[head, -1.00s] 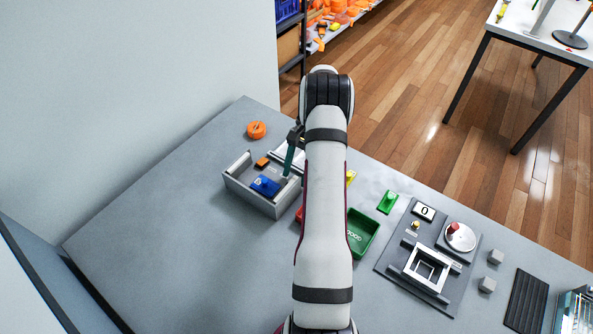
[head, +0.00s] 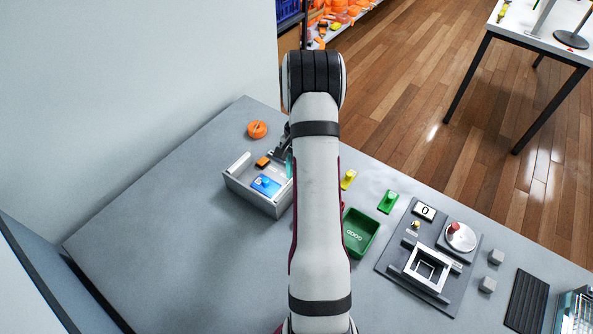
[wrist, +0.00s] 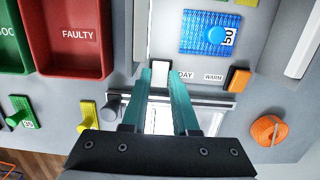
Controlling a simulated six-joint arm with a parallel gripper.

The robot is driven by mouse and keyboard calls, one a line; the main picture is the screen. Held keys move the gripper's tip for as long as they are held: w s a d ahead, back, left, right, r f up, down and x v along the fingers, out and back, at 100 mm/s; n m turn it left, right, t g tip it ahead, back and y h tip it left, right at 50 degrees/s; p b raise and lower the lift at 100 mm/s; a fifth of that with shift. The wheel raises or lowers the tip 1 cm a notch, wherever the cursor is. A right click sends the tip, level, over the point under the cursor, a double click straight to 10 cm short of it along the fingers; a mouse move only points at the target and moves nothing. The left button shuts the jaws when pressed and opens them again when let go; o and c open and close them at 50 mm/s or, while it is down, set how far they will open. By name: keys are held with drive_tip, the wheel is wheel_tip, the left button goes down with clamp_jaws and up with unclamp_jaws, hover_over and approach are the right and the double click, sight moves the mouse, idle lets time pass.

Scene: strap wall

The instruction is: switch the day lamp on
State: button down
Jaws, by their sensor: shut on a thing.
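The white day switch (wrist: 160,70) sits beside the DAY label (wrist: 185,76) on the edge of the grey booth (head: 245,195). My gripper (wrist: 160,77) has its teal fingers on either side of this switch and is shut on it. In the head view the fingers (head: 289,165) show only in part at the booth's right, with my arm hiding the switch. An orange switch (wrist: 238,78) stands by the WARM label (wrist: 213,77). A blue card (wrist: 207,32) with a round knob and a number tag lies in the booth and looks brightly lit.
A red FAULTY bin (wrist: 70,35) and a green bin (head: 361,232) stand beside the booth. Yellow (head: 348,179) and green (head: 388,201) pieces lie nearby. An orange round object (head: 257,129) lies behind the booth. The front left of the table is clear.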

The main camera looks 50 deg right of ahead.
drive_tip(key=shift+h, duration=0.4)
drive_tip(key=c, duration=0.7)
unclamp_jaws()
drive_tip(key=r, duration=1)
drive_tip(key=d+r, duration=0.1)
drive_tip(key=r, duration=0.5)
drive_tip(key=shift+a, duration=0.1)
